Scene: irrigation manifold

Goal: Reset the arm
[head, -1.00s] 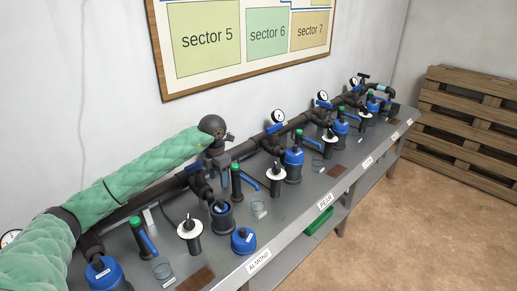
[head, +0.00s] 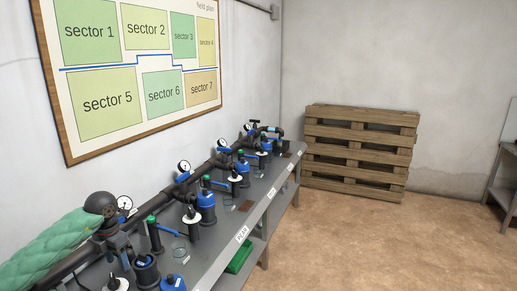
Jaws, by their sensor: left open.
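My left arm (head: 48,248), in a green padded sleeve, comes in from the lower left and ends in a dark round wrist. My left gripper (head: 118,244) is open below that wrist, over the near end of the manifold bench, close to the dark pipe and a blue-handled valve. It shows small and dark, and I see nothing held in it. Whether it touches the pipe or valve I cannot tell. My right gripper is not in view.
The grey bench (head: 225,253) carries a dark pipe with gauges (head: 184,166), blue-capped filters (head: 206,207) and green-topped handles. A wooden pallet (head: 358,150) leans on the back wall. A green bin (head: 240,257) sits on the lower shelf. The floor (head: 380,240) at right is clear.

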